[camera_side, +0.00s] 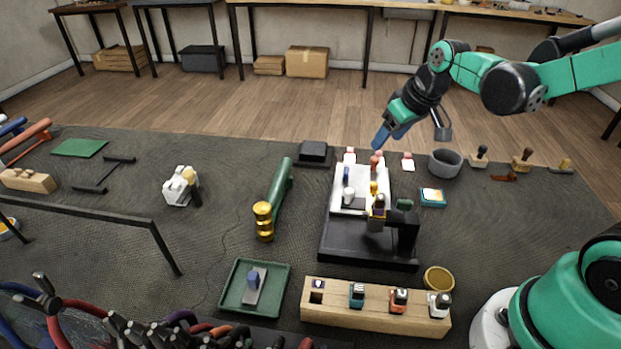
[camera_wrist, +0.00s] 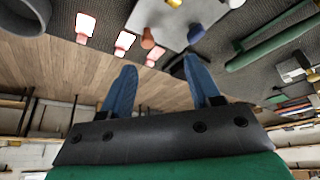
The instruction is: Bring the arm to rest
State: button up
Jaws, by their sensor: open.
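My gripper (camera_side: 386,137) is at the end of my green arm, raised above the far edge of the workbench, behind the stamping fixture. In the wrist view its two blue fingers (camera_wrist: 160,82) stand apart with nothing between them. The stamping fixture (camera_side: 345,248), a black base with a light plate, stands below and in front of the gripper. Small white and reddish pieces (camera_side: 407,162) lie near its far end.
A grey bowl (camera_side: 445,163) and several stamps (camera_side: 480,157) stand right of the gripper. The air around the gripper looks clear.

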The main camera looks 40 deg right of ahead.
jog(key=s+a+r+t, duration=0.2)
jog(key=s+a+r, duration=0.1)
jog(key=s+a, duration=0.4)
jog(key=shift+s+r, duration=0.15)
jog(key=shift+s, duration=0.15)
jog(key=shift+a, duration=0.1)
dwell(1.0)
